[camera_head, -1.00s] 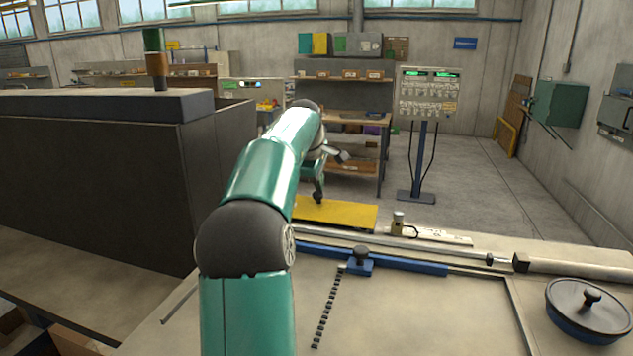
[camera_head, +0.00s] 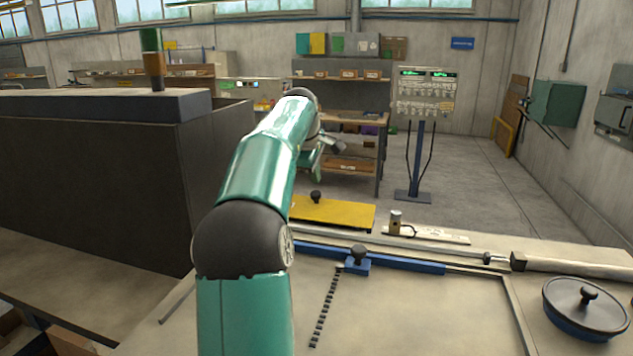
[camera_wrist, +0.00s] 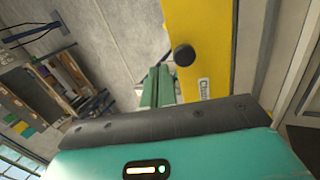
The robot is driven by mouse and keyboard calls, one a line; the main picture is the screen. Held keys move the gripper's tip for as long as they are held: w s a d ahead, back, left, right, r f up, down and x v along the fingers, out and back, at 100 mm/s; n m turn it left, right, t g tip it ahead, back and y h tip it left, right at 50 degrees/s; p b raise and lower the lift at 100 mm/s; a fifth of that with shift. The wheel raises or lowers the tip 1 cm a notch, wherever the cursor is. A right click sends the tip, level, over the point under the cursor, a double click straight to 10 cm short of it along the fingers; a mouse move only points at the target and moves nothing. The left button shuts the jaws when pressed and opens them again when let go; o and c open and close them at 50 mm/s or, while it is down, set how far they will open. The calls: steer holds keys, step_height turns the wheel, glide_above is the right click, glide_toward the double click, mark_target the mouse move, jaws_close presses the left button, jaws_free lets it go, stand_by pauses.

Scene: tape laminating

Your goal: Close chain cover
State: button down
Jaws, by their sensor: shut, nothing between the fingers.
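The yellow cover panel (camera_head: 345,213) lies flat at the back edge of the bench, just right of my arm in the head view. A black round knob (camera_head: 316,196) stands up from it. The panel (camera_wrist: 205,45) and its knob (camera_wrist: 184,55) also show in the wrist view, with a small white label near the knob. My gripper (camera_wrist: 158,72) has its green fingers together and empty, beside the panel and apart from the knob. In the head view the gripper (camera_head: 312,172) is above the knob, partly hidden by my arm.
A blue rail (camera_head: 400,262) with a black-knobbed blue block (camera_head: 358,260) crosses the bench. A round lidded pot (camera_head: 585,308) sits at the right. A dark box-shaped machine (camera_head: 100,190) stands at the left.

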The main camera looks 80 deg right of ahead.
mark_target(316, 192)
steer(key=shift+w+a+r+y, duration=0.55)
steer(key=shift+a+r, duration=2.85)
steer(key=shift+r, duration=1.8)
steer(key=shift+n, duration=0.3)
steer(key=x, duration=1.3)
steer(key=shift+f, duration=0.1)
steer(key=shift+f, duration=0.1)
steer(key=shift+d+f, duration=0.8)
steer(key=shift+d, duration=0.3)
steer(key=shift+s, duration=0.1)
steer(key=v, duration=1.4)
steer(key=shift+s+r, duration=0.1)
